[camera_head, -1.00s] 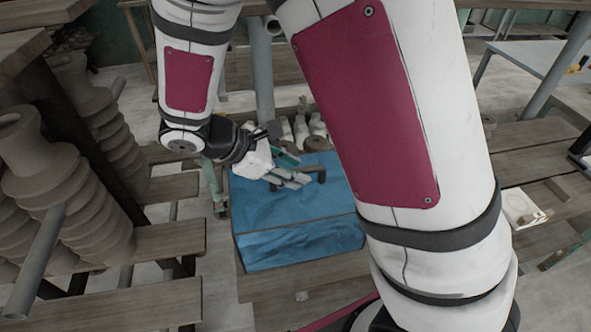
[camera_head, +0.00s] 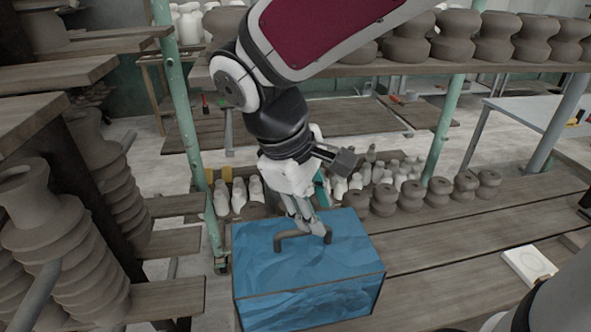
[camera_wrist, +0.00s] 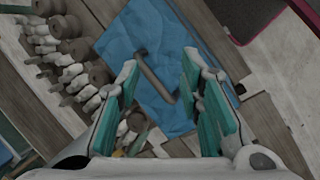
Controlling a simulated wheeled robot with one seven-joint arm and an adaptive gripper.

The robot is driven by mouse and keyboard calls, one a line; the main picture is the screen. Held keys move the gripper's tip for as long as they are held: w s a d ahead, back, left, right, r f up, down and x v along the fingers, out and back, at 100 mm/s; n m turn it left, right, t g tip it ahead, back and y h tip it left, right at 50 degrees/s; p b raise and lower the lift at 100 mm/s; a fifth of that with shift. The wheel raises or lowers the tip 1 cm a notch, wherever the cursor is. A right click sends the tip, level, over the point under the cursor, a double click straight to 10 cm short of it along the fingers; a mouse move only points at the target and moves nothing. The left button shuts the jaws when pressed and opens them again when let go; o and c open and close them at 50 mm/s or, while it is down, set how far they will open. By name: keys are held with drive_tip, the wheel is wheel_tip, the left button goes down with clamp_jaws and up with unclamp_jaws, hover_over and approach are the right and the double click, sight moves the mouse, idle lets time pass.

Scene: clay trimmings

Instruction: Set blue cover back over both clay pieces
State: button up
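The blue cover (camera_head: 300,280) is a box shape with crinkled blue faces and a dark bar handle (camera_head: 292,238) on top. It sits on the wooden bench. My gripper (camera_head: 312,228) is at the handle, over the cover's top. In the wrist view my gripper (camera_wrist: 160,68) has its green-padded fingers spread, with the handle (camera_wrist: 157,80) showing between them and the blue cover (camera_wrist: 155,35) behind. I cannot tell whether a finger touches the handle. Nothing under the cover can be seen, and I cannot tell which clay pieces the task means.
Several small clay pots (camera_head: 437,192) and white pieces (camera_head: 255,190) stand just behind the cover. A green post (camera_head: 182,125) rises behind left. Stacked clay forms (camera_head: 62,240) stand at left. The slatted bench (camera_head: 450,235) to the right is mostly bare, with a white tile (camera_head: 528,265).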

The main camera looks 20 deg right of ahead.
drive_tip(key=s+r+m+t+y, duration=0.4)
drive_tip(key=s+r+m+t, duration=0.1)
drive_tip(key=s+r+m, duration=0.1)
drive_tip(key=shift+s+d+m, duration=0.4)
drive_tip(key=shift+d+m, duration=0.05)
drive_tip(key=shift+m, duration=0.25)
idle(0.7)
